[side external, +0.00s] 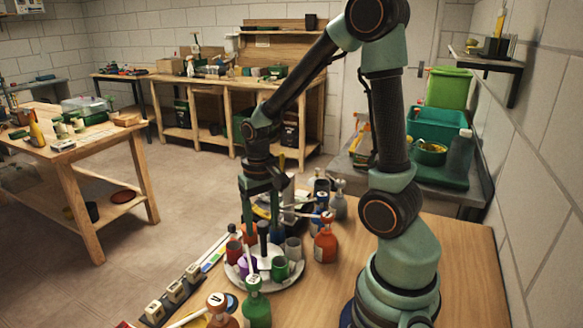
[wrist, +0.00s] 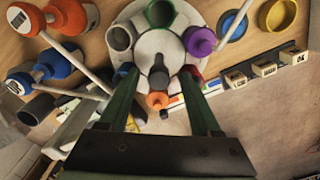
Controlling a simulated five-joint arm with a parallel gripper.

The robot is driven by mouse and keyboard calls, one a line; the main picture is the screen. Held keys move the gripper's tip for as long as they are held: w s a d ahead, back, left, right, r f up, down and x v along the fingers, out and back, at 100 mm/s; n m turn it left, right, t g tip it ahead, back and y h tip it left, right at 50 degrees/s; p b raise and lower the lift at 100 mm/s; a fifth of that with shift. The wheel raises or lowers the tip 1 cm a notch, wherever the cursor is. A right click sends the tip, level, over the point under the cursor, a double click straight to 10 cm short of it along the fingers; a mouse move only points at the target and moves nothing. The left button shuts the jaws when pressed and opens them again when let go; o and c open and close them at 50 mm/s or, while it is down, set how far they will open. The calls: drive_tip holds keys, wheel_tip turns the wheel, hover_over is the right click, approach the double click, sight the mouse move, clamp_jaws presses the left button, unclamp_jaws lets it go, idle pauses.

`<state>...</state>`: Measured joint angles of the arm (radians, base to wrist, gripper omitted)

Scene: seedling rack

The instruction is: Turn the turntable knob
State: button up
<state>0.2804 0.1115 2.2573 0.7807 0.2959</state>
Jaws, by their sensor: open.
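The turntable (side external: 262,285) is a round pale disc on the wooden table in the side view, with coloured cups around its rim. Its pale hub also shows in the wrist view (wrist: 160,45). The dark upright knob (side external: 263,238) rises from its middle; in the wrist view the knob (wrist: 158,76) appears between the two green fingers. My gripper (side external: 262,222) is above the turntable, pointing down; in the wrist view my gripper (wrist: 158,72) has its fingers apart. I see a gap on each side of the knob; whether the fingertips reach down beside it is unclear.
A green cup (wrist: 160,13), grey cup (wrist: 120,37) and purple cup (wrist: 199,40) ring the hub closely. Several pale blocks (side external: 175,291) line the table's left edge.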

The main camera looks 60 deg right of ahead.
wheel_tip(320, 180, up, 12)
idle(0.4)
drive_tip(key=s+a+r+n+t, duration=0.2)
drive_tip(key=a+n+t, duration=0.3)
drive_tip(key=a, duration=0.3)
drive_tip(key=shift+a+r+n+t, duration=0.3)
drive_tip(key=shift+a+r+n, duration=0.1)
drive_tip(key=shift+n, duration=0.4)
